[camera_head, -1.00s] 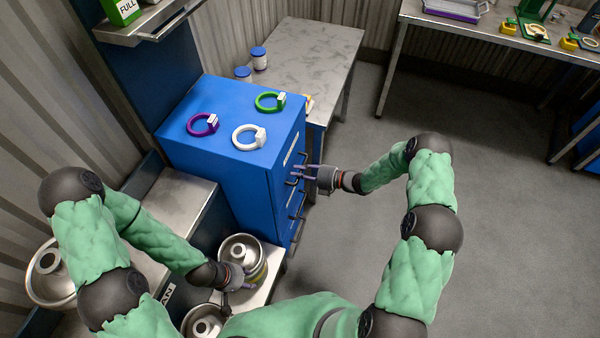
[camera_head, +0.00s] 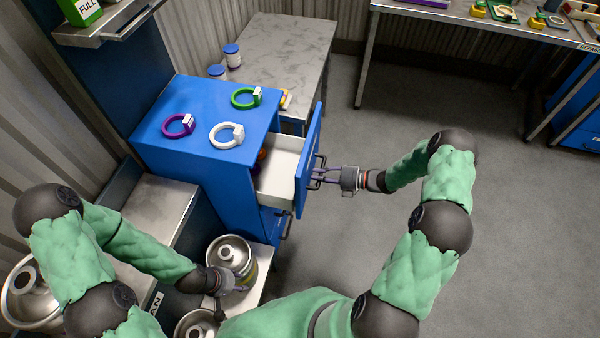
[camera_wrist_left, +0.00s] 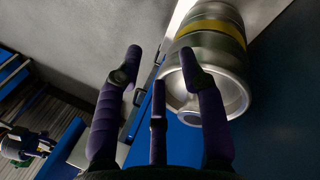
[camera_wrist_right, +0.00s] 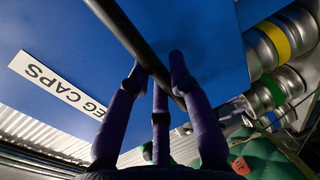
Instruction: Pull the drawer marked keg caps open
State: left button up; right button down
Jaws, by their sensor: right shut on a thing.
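The top drawer (camera_head: 310,160) of the blue cabinet (camera_head: 205,150) stands well open, its white inside showing in the head view. Its label (camera_wrist_right: 52,84) reads "KEG CAPS" in the right wrist view. My right gripper (camera_head: 325,173) is shut on the drawer's dark bar handle (camera_wrist_right: 130,40), with its fingers around the bar. A small orange-red thing shows at the back of the drawer, partly hidden. My left gripper (camera_head: 237,283) is beside a steel keg (camera_head: 231,262); its fingers (camera_wrist_left: 160,95) are spread and empty in the left wrist view.
Purple (camera_head: 178,125), white (camera_head: 227,135) and green (camera_head: 246,97) rings lie on the cabinet top. Another drawer handle (camera_head: 287,228) sits below the open drawer. Open floor (camera_head: 530,220) lies to the right. A steel table (camera_head: 290,50) stands behind the cabinet.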

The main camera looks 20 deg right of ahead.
jog(key=f+b+v, duration=0.1)
jog(key=f+v, duration=0.1)
jog(key=v, duration=0.8)
jog(key=shift+s+d, duration=0.1)
jog(key=shift+d, duration=0.05)
jog(key=c, duration=1.1)
grip_release()
jog(key=v, duration=1.2)
